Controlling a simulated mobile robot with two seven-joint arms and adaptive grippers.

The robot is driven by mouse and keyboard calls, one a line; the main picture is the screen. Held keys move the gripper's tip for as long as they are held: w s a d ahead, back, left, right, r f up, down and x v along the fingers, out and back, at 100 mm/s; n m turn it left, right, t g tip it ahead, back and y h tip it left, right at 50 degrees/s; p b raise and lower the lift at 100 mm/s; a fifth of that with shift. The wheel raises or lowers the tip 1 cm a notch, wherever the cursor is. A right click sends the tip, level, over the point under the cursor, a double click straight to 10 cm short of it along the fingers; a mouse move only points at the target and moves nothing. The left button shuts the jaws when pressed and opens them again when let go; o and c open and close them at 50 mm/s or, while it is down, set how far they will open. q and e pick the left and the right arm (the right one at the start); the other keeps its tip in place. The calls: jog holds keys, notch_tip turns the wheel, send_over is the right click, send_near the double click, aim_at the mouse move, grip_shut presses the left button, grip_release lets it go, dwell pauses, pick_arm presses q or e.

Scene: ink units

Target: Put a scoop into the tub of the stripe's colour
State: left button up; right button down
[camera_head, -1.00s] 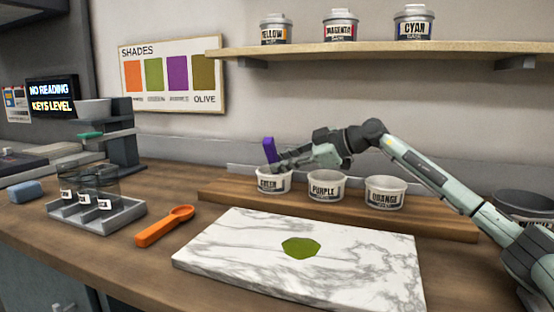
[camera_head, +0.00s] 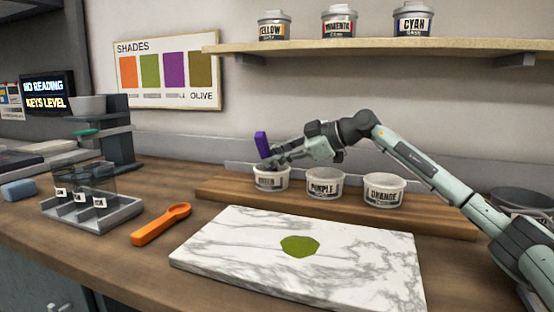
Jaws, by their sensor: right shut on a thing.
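My right gripper (camera_head: 276,158) is shut on a purple scoop (camera_head: 262,145), whose handle sticks up above the fingers. The scoop's lower end is hidden at the mouth of the white tub labelled GREEN (camera_head: 271,182), so I cannot tell how deep it sits. The tub labelled PURPLE (camera_head: 324,186) and the tub labelled ORANGE (camera_head: 384,190) stand to its right on the wooden riser. A green patch (camera_head: 299,246) lies on the white marble slab (camera_head: 220,259). An orange scoop (camera_head: 160,224) lies on the counter left of the slab. My left gripper is not in view.
A grey tray (camera_head: 112,217) with labelled clear cups stands at the left, near a grey machine (camera_head: 117,145). A SHADES chart (camera_head: 168,72) hangs on the wall. A shelf (camera_head: 380,47) with lidded tubs is above the arm. A dark bowl (camera_head: 520,199) is at the right.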

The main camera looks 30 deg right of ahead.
notch_tip(320, 180, up, 9)
jog(key=shift+d+f, duration=0.2)
dwell(0.6)
